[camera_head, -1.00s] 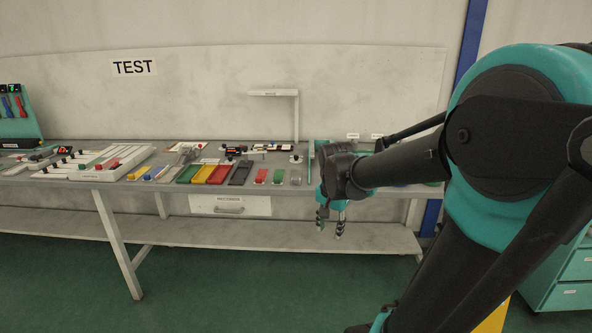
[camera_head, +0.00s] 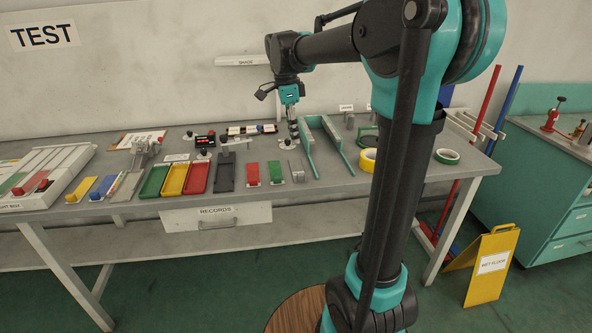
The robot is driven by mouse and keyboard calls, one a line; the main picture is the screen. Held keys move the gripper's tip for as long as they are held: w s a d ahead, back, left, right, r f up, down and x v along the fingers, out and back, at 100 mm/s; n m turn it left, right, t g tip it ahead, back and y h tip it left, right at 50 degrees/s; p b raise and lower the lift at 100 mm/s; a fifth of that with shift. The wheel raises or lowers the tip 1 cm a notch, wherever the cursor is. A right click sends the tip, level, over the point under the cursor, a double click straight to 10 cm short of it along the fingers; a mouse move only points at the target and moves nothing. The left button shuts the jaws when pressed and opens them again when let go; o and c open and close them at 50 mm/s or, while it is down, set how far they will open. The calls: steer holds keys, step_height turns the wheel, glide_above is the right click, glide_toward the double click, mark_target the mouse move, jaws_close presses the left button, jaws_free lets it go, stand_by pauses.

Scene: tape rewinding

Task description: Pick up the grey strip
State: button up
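A short grey strip (camera_head: 296,172) lies on the table, to the right of a red strip (camera_head: 253,175) and a green strip (camera_head: 275,173) of similar size. A flat grey piece (camera_head: 126,188) also lies further left, beside the green tray; I cannot tell for certain which grey piece the name fits. My gripper (camera_head: 293,130) points down near the back of the table, behind the short grey strip and apart from it. Its fingers look narrow and overlapped from this side, so their opening is unclear.
Green, yellow, red and dark trays (camera_head: 225,173) stand left of the small strips. A teal U-shaped frame (camera_head: 328,140) stands just right of my gripper. Yellow (camera_head: 368,160) and green (camera_head: 446,156) tape rolls lie further right. A yellow floor sign (camera_head: 482,268) stands right of the table.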

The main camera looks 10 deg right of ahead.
glide_above(301, 174)
steer(key=a, duration=0.1)
steer(key=f, duration=1)
steer(key=shift+s+a+f, duration=0.1)
steer(key=shift+s+f, duration=0.15)
steer(key=shift+w+d+f, duration=0.1)
steer(key=shift+d+f, duration=0.05)
steer(key=shift+f, duration=0.7)
steer(key=shift+d+f, duration=0.2)
steer(key=shift+f, duration=0.65)
steer(key=shift+w+d+f, duration=0.1)
steer(key=shift+d+f, duration=0.05)
steer(key=shift+f, duration=0.7)
steer(key=shift+c, duration=0.3)
jaws_close()
